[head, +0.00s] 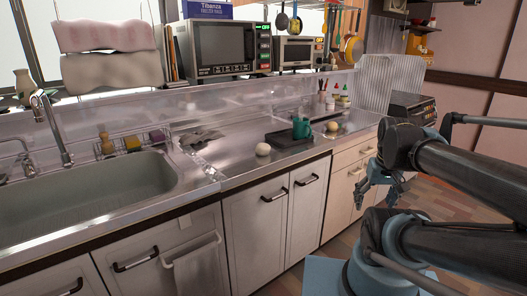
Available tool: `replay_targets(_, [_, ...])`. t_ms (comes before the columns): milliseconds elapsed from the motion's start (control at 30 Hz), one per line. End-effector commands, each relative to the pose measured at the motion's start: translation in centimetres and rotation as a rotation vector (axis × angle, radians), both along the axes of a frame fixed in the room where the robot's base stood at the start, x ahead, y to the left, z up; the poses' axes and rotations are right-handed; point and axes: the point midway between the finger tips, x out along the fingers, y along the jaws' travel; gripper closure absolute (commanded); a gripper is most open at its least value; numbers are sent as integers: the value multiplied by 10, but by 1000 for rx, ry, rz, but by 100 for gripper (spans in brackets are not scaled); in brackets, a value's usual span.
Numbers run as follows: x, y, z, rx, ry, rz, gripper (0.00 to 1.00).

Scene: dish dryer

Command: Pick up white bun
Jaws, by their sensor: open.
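A small pale, round bun (263,149) rests on the steel counter (232,172), near its front edge and left of a dark tray. A second pale round thing (332,126) lies on the counter right of the tray. From here I cannot tell for certain which is the white bun. My gripper (376,196) is open and empty, in front of the counter on the right, lower than the counter top and apart from both round things. My arm covers the right part of the view.
A green mug (301,127) stands on the dark tray (282,140) between the two round things. The sink (85,195) is at left with a tall faucet (50,125). Microwaves (222,50) stand on the shelf behind. Cabinet doors (255,225) drop below the counter's front edge.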

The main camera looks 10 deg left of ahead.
Motion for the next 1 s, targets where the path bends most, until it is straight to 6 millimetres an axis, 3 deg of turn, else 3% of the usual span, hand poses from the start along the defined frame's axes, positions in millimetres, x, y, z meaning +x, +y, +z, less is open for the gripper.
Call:
replay_targets(267, [63,48,77,-53,15,415,25])
replay_targets(467, [109,100,125,-95,22,733,25])
replay_targets(667, [148,166,164,-136,26,1050,25])
replay_targets(800, [170,221,186,-165,25,1272,25])
replay_targets(1000, [188,305,209,-204,24,1577,25])
